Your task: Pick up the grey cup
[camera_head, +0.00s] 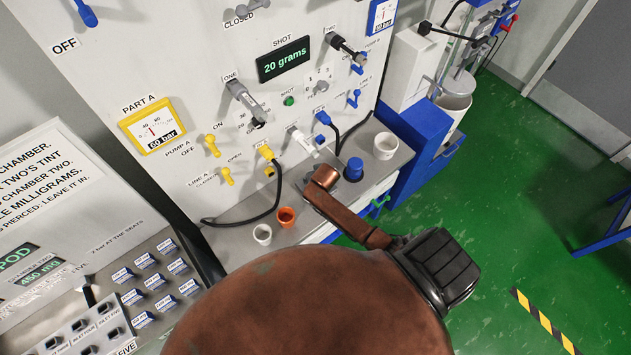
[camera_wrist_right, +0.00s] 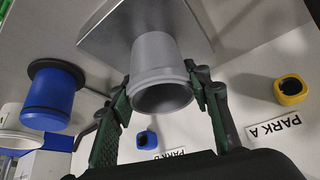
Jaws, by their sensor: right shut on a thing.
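In the right wrist view the grey cup (camera_wrist_right: 158,62) sits between the two green-and-black fingers of my right gripper (camera_wrist_right: 161,84). The fingers press on it from both sides, and its dark open mouth faces the camera. A grey metal plate (camera_wrist_right: 112,28) is behind the cup's far end. I cannot tell whether the cup touches it. A large brown body covers the bottom middle there. My left gripper is not in view.
On the panel's shelf stand a white cup (camera_head: 262,235), an orange cup (camera_head: 286,217) and another white cup (camera_head: 385,146). A blue cylinder (camera_head: 353,170) stands nearby and shows in the wrist view (camera_wrist_right: 50,98). Cables hang by the panel (camera_head: 290,90).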

